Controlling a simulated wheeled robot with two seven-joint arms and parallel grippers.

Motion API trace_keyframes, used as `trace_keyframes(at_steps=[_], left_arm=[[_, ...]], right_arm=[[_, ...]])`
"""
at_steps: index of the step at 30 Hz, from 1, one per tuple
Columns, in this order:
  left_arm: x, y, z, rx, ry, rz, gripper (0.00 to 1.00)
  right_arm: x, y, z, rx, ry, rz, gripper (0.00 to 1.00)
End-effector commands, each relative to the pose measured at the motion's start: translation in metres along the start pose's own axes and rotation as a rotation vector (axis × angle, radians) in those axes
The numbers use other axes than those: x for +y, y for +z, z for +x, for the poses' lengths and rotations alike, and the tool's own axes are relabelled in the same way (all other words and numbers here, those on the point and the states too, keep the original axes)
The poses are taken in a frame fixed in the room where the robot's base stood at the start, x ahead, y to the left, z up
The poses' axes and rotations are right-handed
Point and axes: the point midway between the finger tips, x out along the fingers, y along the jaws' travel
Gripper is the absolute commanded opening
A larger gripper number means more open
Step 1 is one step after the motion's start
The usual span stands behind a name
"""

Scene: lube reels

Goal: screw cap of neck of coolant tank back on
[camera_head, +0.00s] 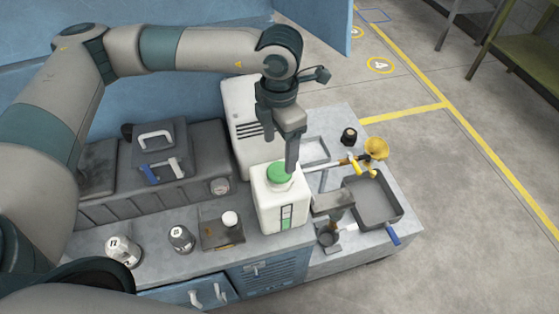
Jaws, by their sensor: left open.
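The coolant tank looks to be the white box-shaped container (268,211) near the middle of the bench, with a green level strip on its front. A round green cap (279,173) sits at the top of its neck; I cannot tell how far it is screwed on. My left gripper (291,168) points straight down at the right edge of the cap. Its fingers are seen edge-on and overlap, and I see nothing held in them. I cannot tell whether a finger touches the cap. My right gripper is not in view.
A grey box (152,172) with handles stands at the left. Several small cans, one a dark can (181,238), line the front left. A white vented unit (240,125) stands behind the tank. A grey tray (372,203) and a yellow funnel (376,148) lie at the right.

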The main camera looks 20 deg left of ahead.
Motion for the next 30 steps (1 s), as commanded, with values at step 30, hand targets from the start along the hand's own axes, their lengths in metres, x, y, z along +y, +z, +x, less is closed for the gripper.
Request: trace_keyframes(at_steps=[30], left_arm=[[0.0,0.0,0.076,0.0,0.0,0.0,0.56]], right_arm=[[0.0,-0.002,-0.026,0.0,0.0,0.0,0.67]])
